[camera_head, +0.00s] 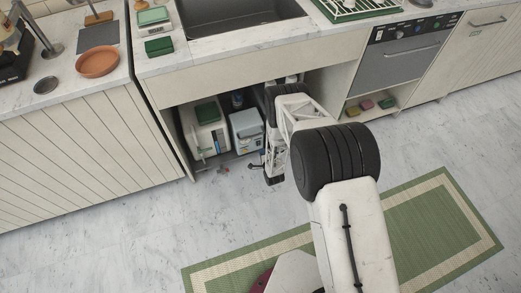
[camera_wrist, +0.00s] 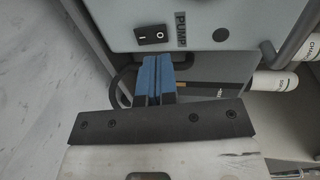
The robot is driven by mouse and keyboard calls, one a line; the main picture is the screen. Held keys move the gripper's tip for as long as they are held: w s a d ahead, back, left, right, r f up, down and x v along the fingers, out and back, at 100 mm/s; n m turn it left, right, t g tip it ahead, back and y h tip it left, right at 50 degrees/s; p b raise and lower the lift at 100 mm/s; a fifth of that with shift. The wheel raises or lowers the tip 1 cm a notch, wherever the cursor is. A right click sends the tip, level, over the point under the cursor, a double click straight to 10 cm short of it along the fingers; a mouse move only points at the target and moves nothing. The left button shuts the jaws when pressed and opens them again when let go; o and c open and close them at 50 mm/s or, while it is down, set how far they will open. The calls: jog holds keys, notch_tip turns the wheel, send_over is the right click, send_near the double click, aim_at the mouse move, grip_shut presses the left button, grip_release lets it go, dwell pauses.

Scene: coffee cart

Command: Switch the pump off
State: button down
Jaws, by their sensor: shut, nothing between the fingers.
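The pump (camera_wrist: 235,12) is a pale box with a "PUMP" label (camera_wrist: 181,35) on its face. Left of the label is a black rocker switch (camera_wrist: 152,35) with white marks; I cannot tell which side is pressed. My gripper (camera_wrist: 157,60) has blue fingers that are shut and empty. In the wrist view their tips lie just below the switch in the picture; I cannot tell whether they touch the box. In the head view a blue-white box (camera_head: 246,128), which looks like the pump, stands in the open cabinet under the sink, left of my arm. My fingertips are not clear there.
A pale canister (camera_head: 206,128) stands left of the box, with a dark blue bottle (camera_head: 238,100) behind. White labelled bottles (camera_wrist: 275,81) sit at the right in the wrist view. The cabinet's side walls and the counter (camera_head: 220,40) above bound the space.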

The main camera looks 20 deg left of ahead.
jog(key=r+v, duration=0.2)
jog(key=v, duration=0.5)
jog(key=shift+s+d, duration=0.1)
dwell(0.6)
